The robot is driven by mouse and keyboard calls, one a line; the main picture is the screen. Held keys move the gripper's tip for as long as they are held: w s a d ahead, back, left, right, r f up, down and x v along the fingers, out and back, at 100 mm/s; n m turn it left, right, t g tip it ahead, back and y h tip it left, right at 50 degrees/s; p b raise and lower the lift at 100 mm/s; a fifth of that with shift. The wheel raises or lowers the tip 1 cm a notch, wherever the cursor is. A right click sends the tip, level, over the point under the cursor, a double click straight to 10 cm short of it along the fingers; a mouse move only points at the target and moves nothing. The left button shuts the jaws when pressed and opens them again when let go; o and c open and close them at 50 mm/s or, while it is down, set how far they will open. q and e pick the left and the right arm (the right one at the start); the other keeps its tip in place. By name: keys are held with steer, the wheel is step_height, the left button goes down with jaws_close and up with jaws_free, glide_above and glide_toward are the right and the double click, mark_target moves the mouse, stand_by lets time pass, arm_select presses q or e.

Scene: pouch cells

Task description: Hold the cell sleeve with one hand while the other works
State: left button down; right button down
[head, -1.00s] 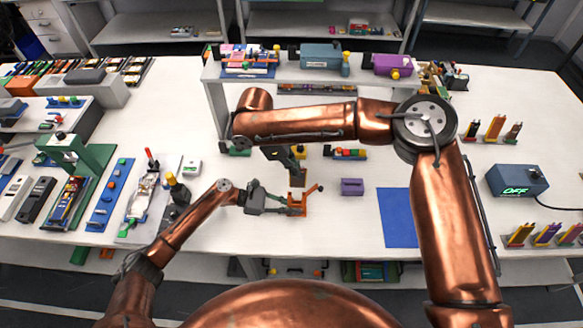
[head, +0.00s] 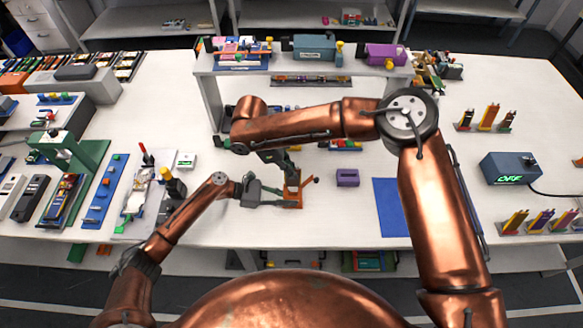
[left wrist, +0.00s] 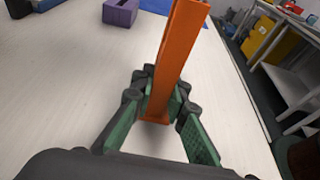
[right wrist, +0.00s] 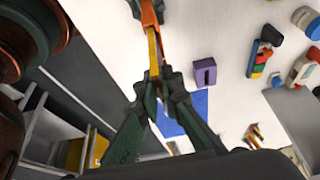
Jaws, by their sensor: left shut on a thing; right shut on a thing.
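The orange sleeve (head: 293,190) stands at the middle front of the table, with a small orange arm at its right. My left gripper (head: 278,200) comes from the left, low down, and is shut on the sleeve. In the left wrist view the sleeve (left wrist: 178,50) rises as a tall orange bar between the fingers. My right gripper (head: 291,170) is over the sleeve's top, pointing down. In the right wrist view its fingers are shut on a narrow yellow strip (right wrist: 153,48), with orange just beyond. Whether the strip is inside the sleeve is hidden.
A purple slotted block (head: 347,177) and a blue mat (head: 390,205) lie to the right. A grey box reading OFF (head: 512,173) stands farther right. A raised shelf (head: 300,68) with fixtures is behind. A green press (head: 85,150) and trays fill the left.

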mark_target(292, 186)
steer(key=shift+f, duration=4.6)
steer(key=shift+s+f, duration=0.25)
steer(key=shift+f, duration=0.45)
steer(key=shift+s+f, duration=0.25)
steer(key=shift+f, duration=0.45)
steer(key=c, duration=2.2)
jaws_free()
steer(key=shift+s+f, duration=0.1)
steer(key=shift+c, duration=0.2)
steer(key=shift+o, duration=0.8)
steer(key=shift+a+r, duration=0.15)
steer(key=shift+r, duration=0.3)
steer(key=shift+o, duration=0.2)
steer(key=w+v, duration=0.1)
steer(key=v, duration=1.2)
steer(key=shift+d+r, duration=0.3)
